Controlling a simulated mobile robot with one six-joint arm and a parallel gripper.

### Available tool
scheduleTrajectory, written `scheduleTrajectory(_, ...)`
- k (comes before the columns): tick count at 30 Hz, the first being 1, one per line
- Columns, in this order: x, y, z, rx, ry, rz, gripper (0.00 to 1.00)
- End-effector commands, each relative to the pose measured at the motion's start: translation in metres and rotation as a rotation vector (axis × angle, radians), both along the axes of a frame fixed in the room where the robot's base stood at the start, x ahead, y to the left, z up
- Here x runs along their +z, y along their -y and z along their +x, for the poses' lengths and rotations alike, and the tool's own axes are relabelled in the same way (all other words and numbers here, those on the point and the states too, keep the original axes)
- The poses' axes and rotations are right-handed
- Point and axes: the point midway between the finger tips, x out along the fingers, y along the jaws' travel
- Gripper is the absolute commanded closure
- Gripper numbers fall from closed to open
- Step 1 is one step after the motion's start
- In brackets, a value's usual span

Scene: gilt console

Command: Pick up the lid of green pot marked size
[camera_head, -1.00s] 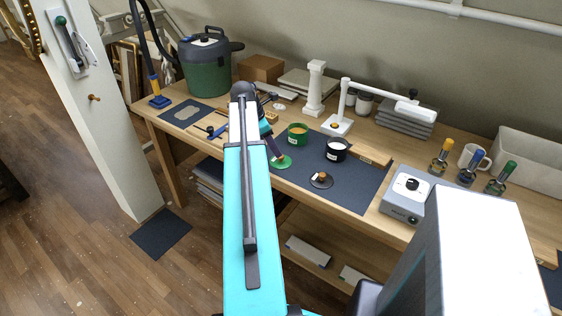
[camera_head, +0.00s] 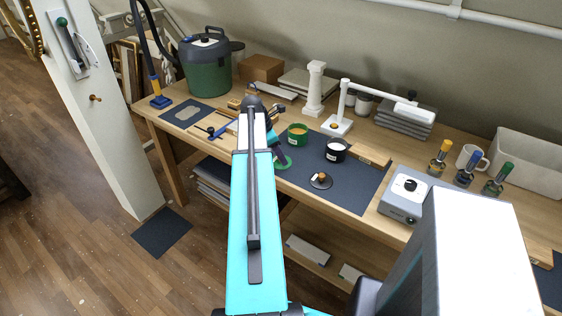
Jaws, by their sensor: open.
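The green pot (camera_head: 298,133) stands open on the dark mat, with a pale label on its front and yellowish contents. Its green lid (camera_head: 286,164) lies flat on the mat in front of the pot, to its left. My gripper (camera_head: 279,156) points down right at the lid, its fingers small and dark against the mat. It is open; my arm hides part of the lid, and I cannot tell whether the fingers touch it or stand around its knob.
A black pot (camera_head: 336,150) and a dark lid with a wooden knob (camera_head: 320,181) are on the mat (camera_head: 353,188) to the right. A white lamp (camera_head: 340,126) and a white column (camera_head: 315,88) stand behind. A grey box (camera_head: 404,197) stands right.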

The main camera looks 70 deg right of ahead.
Motion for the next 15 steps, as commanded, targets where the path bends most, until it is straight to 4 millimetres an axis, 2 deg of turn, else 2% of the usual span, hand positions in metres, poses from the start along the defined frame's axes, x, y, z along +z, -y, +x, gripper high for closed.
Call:
scheduleTrajectory(13, 0.0001, -0.0001, 0.0003, 0.0, 0.0, 0.0, 0.57)
scheduleTrajectory(15, 0.0001, -0.0001, 0.0003, 0.0, 0.0, 0.0, 0.69)
